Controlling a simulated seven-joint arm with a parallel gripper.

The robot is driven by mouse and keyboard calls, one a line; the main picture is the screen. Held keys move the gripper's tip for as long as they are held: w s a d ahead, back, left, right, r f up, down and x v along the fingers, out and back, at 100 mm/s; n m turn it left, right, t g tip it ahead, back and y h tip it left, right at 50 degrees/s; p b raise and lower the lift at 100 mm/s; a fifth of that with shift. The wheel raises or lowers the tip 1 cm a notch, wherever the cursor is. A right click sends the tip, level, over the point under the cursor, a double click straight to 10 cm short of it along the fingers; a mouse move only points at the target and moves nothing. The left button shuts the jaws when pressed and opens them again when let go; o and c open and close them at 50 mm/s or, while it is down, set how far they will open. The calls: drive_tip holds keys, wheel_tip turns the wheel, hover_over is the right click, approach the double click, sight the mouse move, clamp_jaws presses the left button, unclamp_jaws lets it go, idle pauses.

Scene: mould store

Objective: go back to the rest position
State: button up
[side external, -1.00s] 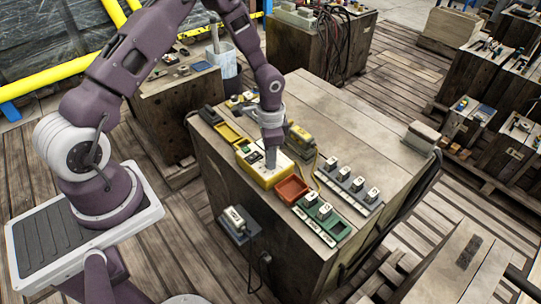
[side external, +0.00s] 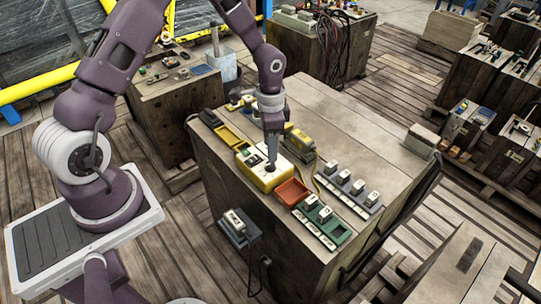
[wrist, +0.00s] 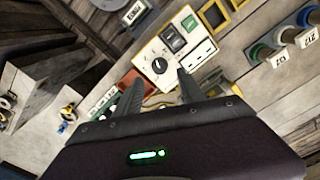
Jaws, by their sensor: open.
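My gripper (side external: 271,163) is above the yellow-edged control box (side external: 254,171) on the wooden crate bench. In the wrist view my gripper (wrist: 157,92) has its two fingers spread apart with nothing between them. The same control box (wrist: 178,48) shows just beyond the fingertips, with a white face, a round black knob (wrist: 159,65) and dark and white switches. Whether the fingertips touch the knob is hard to tell in the side view.
A red tray (side external: 291,191), a green tray (side external: 335,232) and a row of white-topped blocks (side external: 358,187) stand right of the box. A yellow tray (side external: 232,136) lies behind it. The bench's right part (side external: 365,120) is mostly clear.

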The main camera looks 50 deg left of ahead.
drive_tip(key=shift+r, duration=0.75)
drive_tip(key=shift+r, duration=0.1)
